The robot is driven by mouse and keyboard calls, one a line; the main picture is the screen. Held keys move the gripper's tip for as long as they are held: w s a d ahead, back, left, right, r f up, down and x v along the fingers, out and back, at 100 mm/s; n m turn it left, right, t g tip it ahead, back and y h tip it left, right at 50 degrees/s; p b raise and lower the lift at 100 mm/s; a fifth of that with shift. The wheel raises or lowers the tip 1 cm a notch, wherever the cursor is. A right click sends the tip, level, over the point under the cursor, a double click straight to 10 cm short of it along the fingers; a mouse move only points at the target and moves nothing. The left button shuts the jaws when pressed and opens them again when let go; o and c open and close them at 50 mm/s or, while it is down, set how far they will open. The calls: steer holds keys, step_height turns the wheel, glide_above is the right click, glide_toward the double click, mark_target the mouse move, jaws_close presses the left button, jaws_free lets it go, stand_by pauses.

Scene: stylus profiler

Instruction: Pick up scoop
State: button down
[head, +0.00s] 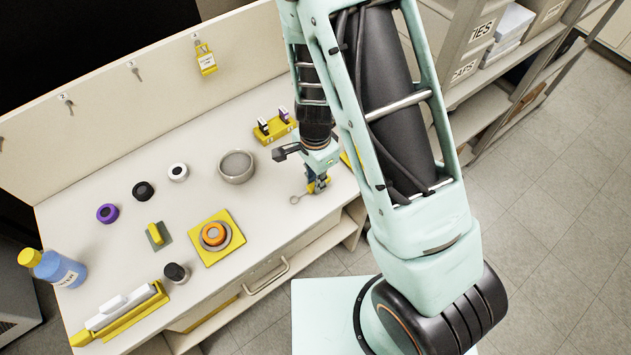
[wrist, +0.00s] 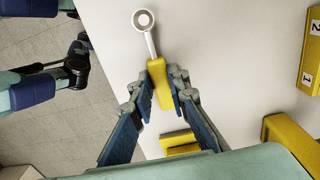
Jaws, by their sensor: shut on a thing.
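The scoop has a yellow handle (wrist: 160,80) and a pale grey shaft with a small round head (wrist: 144,20). My gripper (wrist: 161,90) is shut on the yellow handle, with one blue-grey finger on each side. The scoop's head points away from the gripper. In the head view my gripper (head: 318,184) is over the right part of the bench, and the scoop's round head (head: 295,200) shows to its left. I cannot tell how far the scoop is above the bench top.
A yellow block (wrist: 179,142) is below the fingers in the wrist view. A grey bowl (head: 237,167), a yellow rack (head: 274,128) and a yellow plate with an orange-ringed part (head: 214,236) are on the bench (head: 277,224). The bench's front edge is close to the gripper.

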step_height(320, 180, up, 3)
steer(key=shift+f, duration=0.15)
steer(key=s+d+r+b, duration=0.2)
steer(key=s+r+b, duration=0.2)
steer(key=s, duration=0.2)
steer(key=s+d+r+b, duration=0.2)
steer(key=s+r+b, duration=0.2)
steer(key=s, duration=0.3)
steer(key=shift+s+d+r, duration=0.15)
steer(key=shift+d+r, duration=0.1)
steer(key=shift+r, duration=0.5)
